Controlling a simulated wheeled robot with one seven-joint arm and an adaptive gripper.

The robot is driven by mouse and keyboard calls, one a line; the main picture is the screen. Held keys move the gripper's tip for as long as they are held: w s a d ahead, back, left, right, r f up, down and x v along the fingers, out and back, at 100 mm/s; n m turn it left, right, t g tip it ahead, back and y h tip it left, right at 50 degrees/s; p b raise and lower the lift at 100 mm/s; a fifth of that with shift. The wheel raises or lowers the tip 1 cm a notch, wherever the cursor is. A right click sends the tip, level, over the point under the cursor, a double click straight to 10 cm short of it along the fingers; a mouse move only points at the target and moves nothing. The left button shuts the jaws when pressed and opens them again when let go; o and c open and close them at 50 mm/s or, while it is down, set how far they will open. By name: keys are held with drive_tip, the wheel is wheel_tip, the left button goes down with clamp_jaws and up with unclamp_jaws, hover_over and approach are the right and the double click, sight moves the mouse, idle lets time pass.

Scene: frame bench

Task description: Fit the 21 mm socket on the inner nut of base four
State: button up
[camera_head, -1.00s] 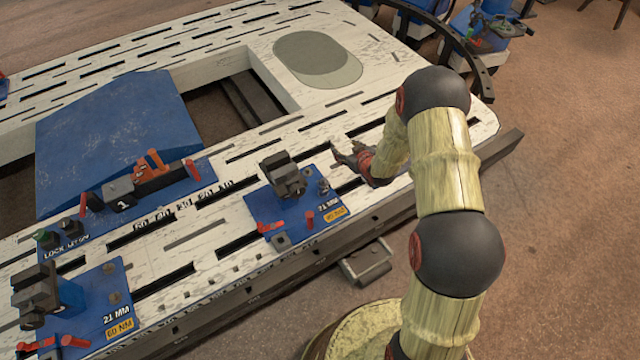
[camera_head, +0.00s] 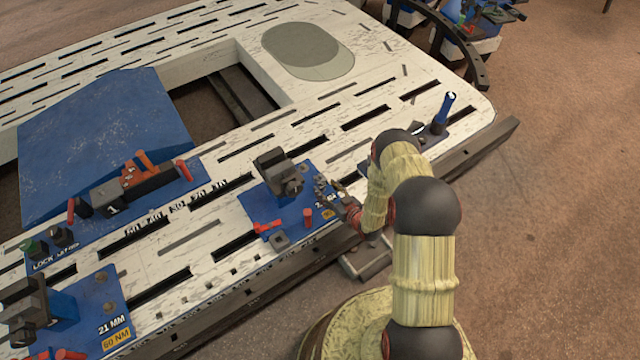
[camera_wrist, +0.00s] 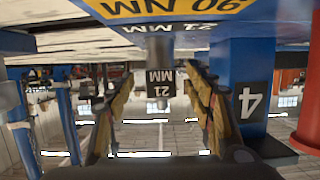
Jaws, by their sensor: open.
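The blue base plate (camera_head: 255,203) carries a dark grey block (camera_head: 280,172) and red parts. In the wrist view, which is upside down, a blue post (camera_wrist: 245,85) marked 4 stands on a plate labelled 21 MM and 90 NM (camera_wrist: 175,8). A grey socket (camera_wrist: 158,88) with a dark 21 MM label stands upright at that plate, between my fingers. My gripper (camera_head: 331,188) is low at the plate's right corner; in the wrist view its open fingers (camera_wrist: 160,73) flank the socket. Contact cannot be told. The inner nut cannot be made out.
Another blue plate (camera_head: 75,312), labelled 21 MM and 60 NM, sits at lower left. A blue-handled tool (camera_head: 445,108) stands at the bench's right end. A red post (camera_wrist: 292,92) is close beside the 4 post.

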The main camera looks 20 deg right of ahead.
sight(323, 186)
drive_tip(key=b+x, duration=0.1)
drive_tip(key=x, duration=0.1)
drive_tip(key=b+x, duration=0.1)
drive_tip(key=x, duration=0.1)
drive_tip(key=shift+a+f, duration=0.1)
drive_tip(key=shift+f, duration=0.2)
drive_tip(key=shift+w+a+b, duration=0.1)
drive_tip(key=shift+w+b, duration=0.25)
drive_tip(key=shift+w, duration=0.1)
clamp_jaws()
